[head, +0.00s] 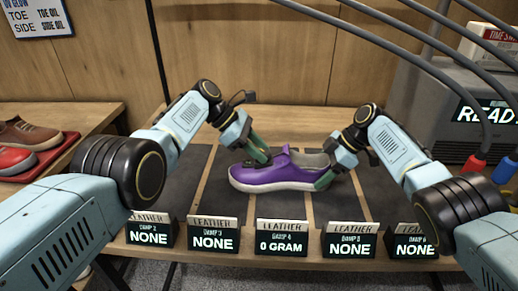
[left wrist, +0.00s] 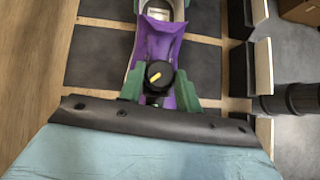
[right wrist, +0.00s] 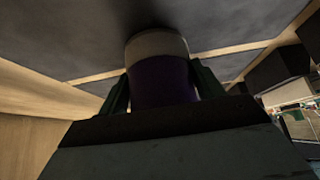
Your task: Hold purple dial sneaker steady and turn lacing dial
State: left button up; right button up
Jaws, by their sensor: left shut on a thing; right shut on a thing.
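The purple sneaker (head: 268,176) with a white sole sits on the bench behind the middle sign, toe to the left. My left gripper (head: 263,160) reaches down onto its upper from the left. In the left wrist view the black lacing dial (left wrist: 159,76), with a yellow mark, sits between the green fingers, which are shut on it. My right gripper (head: 324,180) is shut on the heel at the shoe's right end. The right wrist view shows the purple heel (right wrist: 163,82) between the green fingers, the white sole beyond.
Several dark pads (head: 345,195) lie on the wooden bench. A row of small signs, including one reading 0 GRAM (head: 281,240), lines its front edge. Other shoes (head: 20,140) rest at left. A grey machine (head: 455,100) with cables stands at right.

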pick_arm(q)
jog(key=o, duration=1)
jog(key=v, duration=1.2)
jog(key=shift+s, duration=0.15)
jog(key=shift+c, duration=0.4)
